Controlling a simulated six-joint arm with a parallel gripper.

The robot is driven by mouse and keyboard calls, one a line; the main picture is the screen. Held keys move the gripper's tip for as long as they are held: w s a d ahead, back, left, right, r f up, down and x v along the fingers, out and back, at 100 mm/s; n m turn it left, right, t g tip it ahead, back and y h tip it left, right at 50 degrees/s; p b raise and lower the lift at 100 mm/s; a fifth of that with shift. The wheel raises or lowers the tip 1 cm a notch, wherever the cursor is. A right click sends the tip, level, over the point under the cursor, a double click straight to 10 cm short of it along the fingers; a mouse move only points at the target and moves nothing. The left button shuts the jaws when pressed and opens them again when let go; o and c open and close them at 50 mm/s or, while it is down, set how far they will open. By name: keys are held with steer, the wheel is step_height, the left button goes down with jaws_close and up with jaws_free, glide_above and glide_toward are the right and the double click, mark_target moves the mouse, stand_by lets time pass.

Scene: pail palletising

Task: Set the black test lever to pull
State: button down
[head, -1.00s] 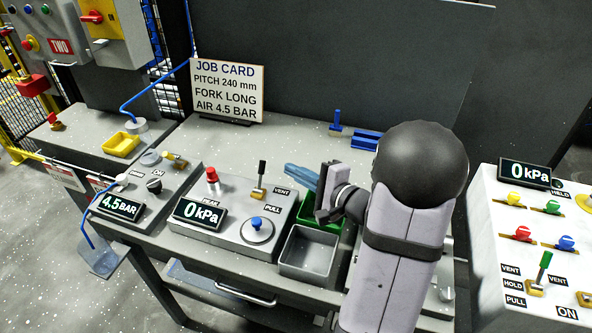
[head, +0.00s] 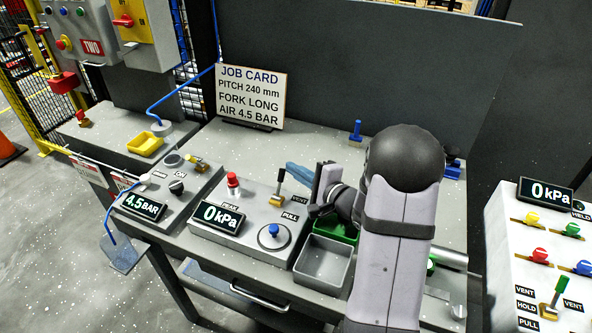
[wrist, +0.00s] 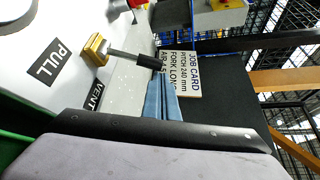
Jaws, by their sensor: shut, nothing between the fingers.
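The black test lever (head: 280,182) rises from a brass base on the grey test box. It leans to the back, towards the VENT label (head: 300,199) and away from the PULL label (head: 290,216). My gripper (head: 292,168) has blue fingers, shut and empty, just right of the lever's black handle. In the wrist view, the lever (wrist: 148,62) reaches from its base towards the blue fingertips (wrist: 162,92). I cannot tell whether they touch.
The test box also carries a red knob (head: 232,180), a blue knob (head: 273,231) and a 0 kPa display (head: 222,216). A grey bin (head: 323,262) and a green bin (head: 346,234) stand right of it. The job card (head: 249,97) stands behind.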

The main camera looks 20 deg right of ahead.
steer(key=shift+s+a+n+t+b, duration=0.3)
steer(key=shift+n+b, duration=0.2)
steer(key=shift+b, duration=1.7)
steer(key=n+b, duration=0.1)
steer(key=b, duration=0.5)
steer(key=shift+s+a+t, duration=0.4)
steer(key=n+b, duration=0.1)
steer(key=b, duration=0.4)
steer(key=s+a+n+t+b, duration=0.1)
steer(key=n+b, duration=0.1)
steer(key=b, duration=0.3)
steer(key=shift+s+a+r, duration=0.3)
steer(key=shift+r, duration=0.1)
steer(key=s+a+b, duration=0.1)
steer(key=b, duration=0.5)
steer(key=shift+r+t+y, duration=0.15)
steer(key=shift+t+y, duration=0.15)
steer(key=b, duration=0.1)
steer(key=n+b, duration=0.1)
steer(key=b, duration=0.1)
steer(key=shift+s+a+r, duration=0.15)
steer(key=shift+s+a, duration=0.1)
steer(key=shift+r, duration=0.2)
steer(key=shift+s, duration=0.15)
